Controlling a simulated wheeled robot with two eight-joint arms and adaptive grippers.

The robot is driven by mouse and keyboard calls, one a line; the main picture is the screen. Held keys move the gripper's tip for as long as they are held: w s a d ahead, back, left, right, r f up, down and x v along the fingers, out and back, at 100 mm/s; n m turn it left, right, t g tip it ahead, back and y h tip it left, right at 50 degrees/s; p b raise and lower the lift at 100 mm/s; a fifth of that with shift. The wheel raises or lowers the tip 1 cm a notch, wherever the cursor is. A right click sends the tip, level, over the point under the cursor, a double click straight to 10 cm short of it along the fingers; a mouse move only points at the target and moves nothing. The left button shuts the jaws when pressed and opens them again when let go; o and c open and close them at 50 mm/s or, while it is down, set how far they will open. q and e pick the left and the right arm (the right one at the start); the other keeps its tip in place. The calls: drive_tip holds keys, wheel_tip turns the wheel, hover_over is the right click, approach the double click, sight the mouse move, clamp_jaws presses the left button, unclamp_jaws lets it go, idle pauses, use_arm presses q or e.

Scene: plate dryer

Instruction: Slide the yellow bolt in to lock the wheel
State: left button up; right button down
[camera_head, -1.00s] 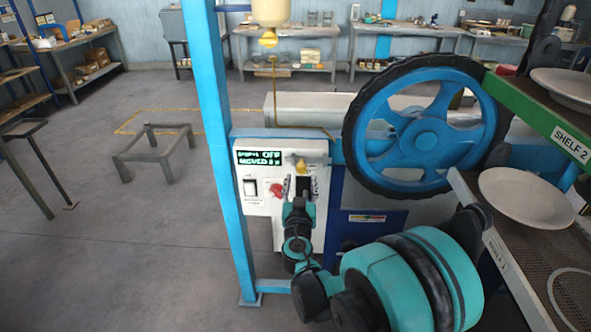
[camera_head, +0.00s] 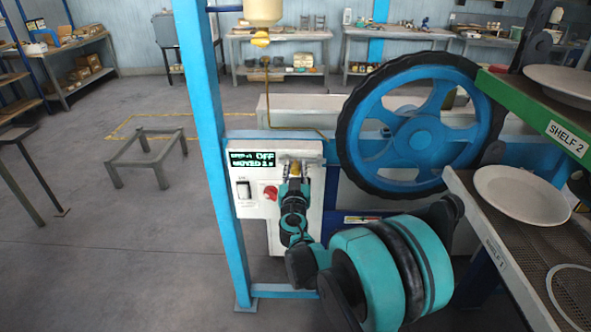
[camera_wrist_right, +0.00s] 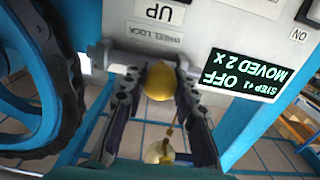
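In the head view my right gripper (camera_head: 294,170) is at the panel and largely covers the bolt. The blue wheel (camera_head: 417,138) with a black rim stands right of the panel. How far the bolt reaches towards the wheel is hidden. My left gripper is out of view.
A display (camera_head: 252,159) reads OFF, above a switch (camera_head: 243,189) and a red knob (camera_head: 270,192). A blue post (camera_head: 203,150) stands left of the panel. Shelves with plates (camera_head: 521,194) crowd the right side.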

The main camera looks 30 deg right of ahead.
drive_tip(key=shift+s+d, duration=0.6)
drive_tip(key=shift+d, duration=0.35)
drive_tip(key=shift+s+d, duration=0.55)
drive_tip(key=shift+d, duration=0.4)
drive_tip(key=shift+a, duration=0.1)
drive_tip(key=c, duration=1.2)
unclamp_jaws()
drive_tip(key=shift+d, duration=0.2)
drive_tip(key=shift+a, duration=0.1)
drive_tip(key=shift+s+a, duration=0.2)
drive_tip(key=shift+s, duration=0.1)
approach(310, 162)
drive_tip(key=v, duration=0.6)
